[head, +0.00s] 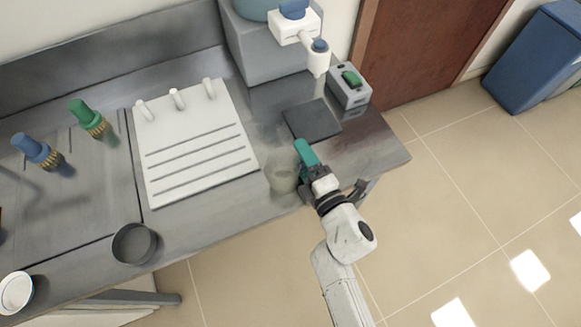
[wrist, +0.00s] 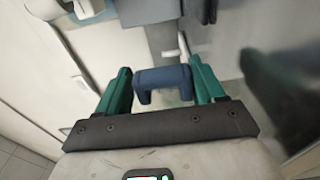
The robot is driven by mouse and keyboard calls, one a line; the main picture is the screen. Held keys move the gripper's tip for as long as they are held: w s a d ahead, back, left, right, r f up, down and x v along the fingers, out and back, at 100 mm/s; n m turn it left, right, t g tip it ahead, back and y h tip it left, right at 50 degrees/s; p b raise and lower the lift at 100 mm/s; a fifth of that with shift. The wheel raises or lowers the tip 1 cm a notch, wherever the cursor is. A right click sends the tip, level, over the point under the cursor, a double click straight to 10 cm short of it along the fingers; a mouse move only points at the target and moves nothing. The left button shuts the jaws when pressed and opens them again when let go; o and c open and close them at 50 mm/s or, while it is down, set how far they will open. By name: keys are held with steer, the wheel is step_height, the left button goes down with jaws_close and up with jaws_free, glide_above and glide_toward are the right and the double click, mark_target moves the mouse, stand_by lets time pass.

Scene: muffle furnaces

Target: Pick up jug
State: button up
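The jug (head: 282,174) looks like a clear, faint round vessel near the bench's front edge in the head view. My gripper (head: 307,153), with green fingers, is just right of it over the bench. In the wrist view a blue U-shaped handle (wrist: 163,77), apparently the jug's, lies between the two spread fingers of my gripper (wrist: 162,82). Small gaps show on both sides, so the fingers seem not to press on it. The jug's clear body is hard to make out there, and the handle is hidden in the head view.
A dark square plate (head: 312,120) lies behind my gripper, near a grey box with a green switch (head: 349,87) and a dispenser (head: 297,30). A white ribbed board (head: 197,150) is left. A grey dish (head: 134,243) and white bowl (head: 16,292) stand front left.

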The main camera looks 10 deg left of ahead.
steer(key=shift+f, duration=0.35)
steer(key=c, duration=0.3)
steer(key=shift+s, duration=0.1)
